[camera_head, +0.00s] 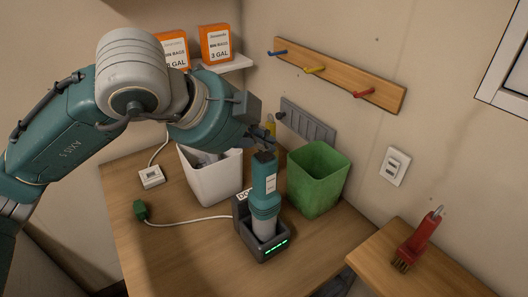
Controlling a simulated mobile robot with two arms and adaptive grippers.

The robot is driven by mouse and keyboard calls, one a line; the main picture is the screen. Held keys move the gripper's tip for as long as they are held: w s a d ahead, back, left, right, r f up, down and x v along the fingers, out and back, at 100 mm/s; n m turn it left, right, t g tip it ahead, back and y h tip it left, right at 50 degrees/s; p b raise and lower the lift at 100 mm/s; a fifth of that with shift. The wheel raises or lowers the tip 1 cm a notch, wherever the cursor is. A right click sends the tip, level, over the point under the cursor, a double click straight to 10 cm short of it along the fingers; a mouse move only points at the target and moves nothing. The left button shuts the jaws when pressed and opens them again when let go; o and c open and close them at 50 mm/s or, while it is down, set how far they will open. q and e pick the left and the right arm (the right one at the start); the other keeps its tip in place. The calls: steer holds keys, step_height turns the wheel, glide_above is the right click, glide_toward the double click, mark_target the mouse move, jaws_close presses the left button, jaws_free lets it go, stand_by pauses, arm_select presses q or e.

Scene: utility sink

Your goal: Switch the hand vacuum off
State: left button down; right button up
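The hand vacuum (264,192) is teal with a grey lower part. It stands upright in a dark charging dock (265,249) on the wooden counter, with a row of green lights lit on the dock's front. My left gripper (268,139) is just above and behind the vacuum's top end. Its fingers are small, dark and partly hidden, so I cannot tell whether they are open or touch the vacuum. I cannot make out a switch on the vacuum. My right gripper is not in view.
A white bin (214,184) and a green bin (317,178) stand close on either side. A white cable with a green plug (140,210) lies left, near a white socket block (151,177). A red brush (420,238) is on the right-hand surface. Pegs (340,75) stick out above.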

mark_target(263, 159)
arm_select(q)
steer(key=shift+r+p, duration=0.85)
steer(key=shift+r, duration=2)
steer(key=shift+f, duration=0.1)
